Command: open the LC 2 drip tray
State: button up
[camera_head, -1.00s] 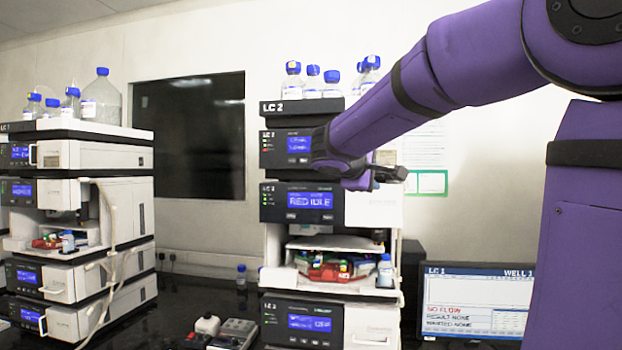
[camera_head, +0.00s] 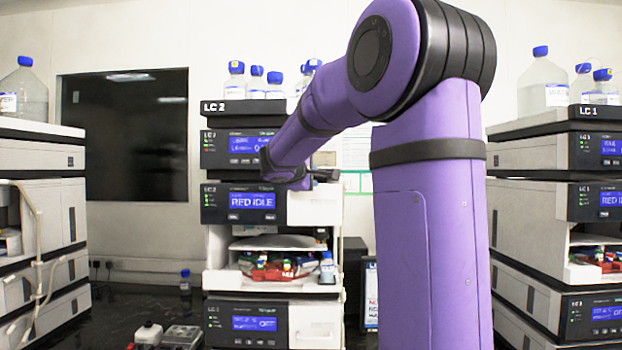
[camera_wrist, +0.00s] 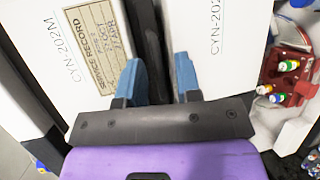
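The LC 2 stack (camera_head: 228,107) stands in the middle of the head view, left of my arm. Its lowest visible module has a dark panel with a blue screen (camera_head: 254,323) and a white front (camera_head: 315,325) with a handle. I cannot make out which part is the drip tray. My gripper (camera_head: 318,176) is beside the stack's upper modules, partly hidden by my arm. In the wrist view its two blue fingers (camera_wrist: 159,82) stand apart with nothing between them. They point at a dark gap between two white panels, one bearing a service record label (camera_wrist: 100,50).
An open bay (camera_head: 290,262) in LC 2 holds a red tray (camera_head: 270,273) with small vials. Blue-capped bottles (camera_head: 256,82) stand on top. Another stack (camera_head: 40,170) is at left and the LC 1 stack (camera_head: 540,150) at right. Small devices (camera_head: 165,335) lie on the dark bench.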

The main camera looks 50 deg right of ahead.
jog(key=shift+d, duration=0.3)
grip_shut()
jog(key=shift+a, duration=0.1)
jog(key=s+a, duration=0.9)
jog(key=a, duration=0.2)
jog(key=shift+s, duration=0.15)
grip_release()
